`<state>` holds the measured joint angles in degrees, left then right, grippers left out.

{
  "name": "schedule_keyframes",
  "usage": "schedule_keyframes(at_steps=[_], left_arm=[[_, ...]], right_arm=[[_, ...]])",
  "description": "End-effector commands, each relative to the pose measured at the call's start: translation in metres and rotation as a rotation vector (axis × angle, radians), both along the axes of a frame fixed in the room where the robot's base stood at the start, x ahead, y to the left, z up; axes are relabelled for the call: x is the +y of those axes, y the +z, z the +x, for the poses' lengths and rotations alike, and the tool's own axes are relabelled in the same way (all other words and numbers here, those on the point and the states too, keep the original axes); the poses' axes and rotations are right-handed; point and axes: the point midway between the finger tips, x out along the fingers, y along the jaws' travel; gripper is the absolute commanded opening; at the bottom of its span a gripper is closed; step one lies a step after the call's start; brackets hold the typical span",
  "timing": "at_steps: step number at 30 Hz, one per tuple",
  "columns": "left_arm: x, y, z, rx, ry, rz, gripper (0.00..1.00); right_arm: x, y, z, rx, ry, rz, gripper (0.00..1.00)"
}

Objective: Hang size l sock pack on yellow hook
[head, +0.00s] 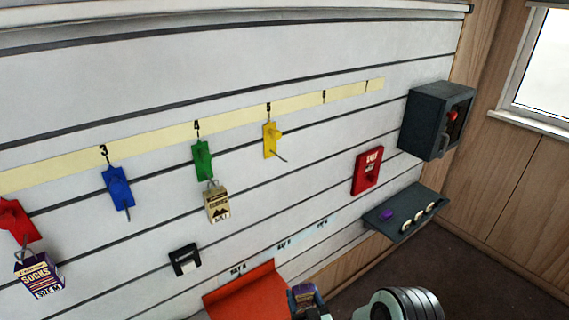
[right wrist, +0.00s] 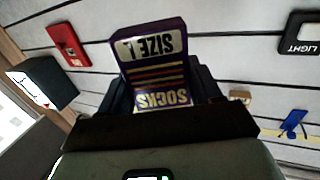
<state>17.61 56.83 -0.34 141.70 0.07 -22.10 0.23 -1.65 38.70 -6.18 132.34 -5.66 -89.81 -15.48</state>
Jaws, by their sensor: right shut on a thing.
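The yellow hook (head: 270,140) is on the slatted wall under the number 5, its prong sticking out empty. My right gripper (head: 306,312) is low in the head view, below and right of the hook and apart from it. It is shut on a purple sock pack (head: 303,293). The right wrist view shows this sock pack (right wrist: 156,68) close up between the fingers, with SOCKS and SIZE printed upside down; the size letter looks like an L. My left gripper is not in view.
A purple sock pack (head: 40,275) hangs on the red hook (head: 17,221), and a tan pack (head: 217,203) on the green hook (head: 202,160). The blue hook (head: 117,188) is empty. A red box (head: 367,171), dark box (head: 436,120), shelf (head: 405,222) and orange tray (head: 245,290) are nearby.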

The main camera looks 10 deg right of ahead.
Motion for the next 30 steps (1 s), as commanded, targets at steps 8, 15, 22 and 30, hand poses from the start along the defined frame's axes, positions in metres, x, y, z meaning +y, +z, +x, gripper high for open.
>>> schedule_keyframes(at_steps=[8,15,22,30], left_arm=[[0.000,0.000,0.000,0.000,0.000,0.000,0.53],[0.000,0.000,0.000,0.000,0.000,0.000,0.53],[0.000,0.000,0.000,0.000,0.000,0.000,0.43],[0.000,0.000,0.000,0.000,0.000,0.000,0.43]], right_arm=[[0.000,0.000,0.000,-0.001,0.000,0.000,0.33],[0.000,-0.019,-0.012,0.009,0.001,-0.003,0.33],[0.000,-0.049,-0.039,0.002,0.000,0.000,0.33],[0.000,-0.048,-0.039,-0.001,0.000,0.000,0.33]])
